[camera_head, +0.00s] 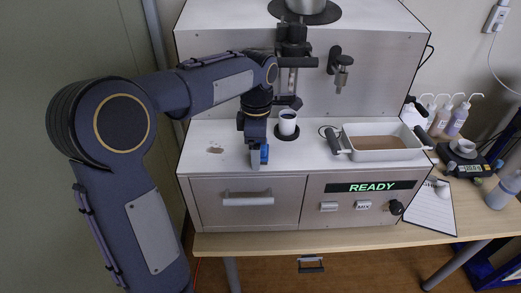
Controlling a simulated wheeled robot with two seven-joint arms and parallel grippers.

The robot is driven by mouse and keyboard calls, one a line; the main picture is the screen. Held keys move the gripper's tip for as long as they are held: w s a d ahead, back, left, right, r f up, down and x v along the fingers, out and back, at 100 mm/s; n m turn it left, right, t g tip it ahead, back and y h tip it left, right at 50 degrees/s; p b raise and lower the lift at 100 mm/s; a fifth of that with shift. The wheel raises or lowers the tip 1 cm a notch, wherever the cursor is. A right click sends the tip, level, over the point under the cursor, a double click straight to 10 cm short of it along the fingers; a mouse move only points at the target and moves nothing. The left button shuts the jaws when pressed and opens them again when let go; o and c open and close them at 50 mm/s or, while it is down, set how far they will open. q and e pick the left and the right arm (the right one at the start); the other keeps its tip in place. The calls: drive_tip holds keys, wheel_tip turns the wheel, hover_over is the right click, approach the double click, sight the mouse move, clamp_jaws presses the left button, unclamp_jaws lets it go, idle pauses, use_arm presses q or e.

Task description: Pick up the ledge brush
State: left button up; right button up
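My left gripper (258,158) points down at the front edge of the analyser's white ledge (206,134). A small blue piece (264,154) shows right at its fingertips, overlapping the ledge's front edge. It may be the ledge brush, but the gripper hides most of it, and no bristles or handle can be made out. I cannot tell whether the fingers are shut on it or only beside it. A small brown soil patch (215,150) lies on the ledge left of the gripper. My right gripper is not in view.
A white cup (288,123) stands on a dark disc just right of the gripper, below the dispensing column. A tray of soil (380,137) with dark handles sits farther right on the ledge. A drawer handle (248,201) juts out below. Bottles (457,120) and a scale (464,160) stand at right.

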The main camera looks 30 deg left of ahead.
use_arm(q)
drive_tip(key=c, duration=1.3)
drive_tip(key=shift+r, duration=0.1)
drive_tip(key=shift+r, duration=0.6)
drive_tip(key=s+d+r, duration=0.2)
drive_tip(key=d+r, duration=0.2)
drive_tip(key=s+d+r, duration=0.3)
drive_tip(key=s+d+r+b, duration=0.1)
drive_tip(key=s+d+r, duration=0.2)
drive_tip(key=d+r, duration=0.1)
drive_tip(key=shift+d+r, duration=0.3)
drive_tip(key=shift+d, duration=0.05)
drive_tip(key=shift+w, duration=0.1)
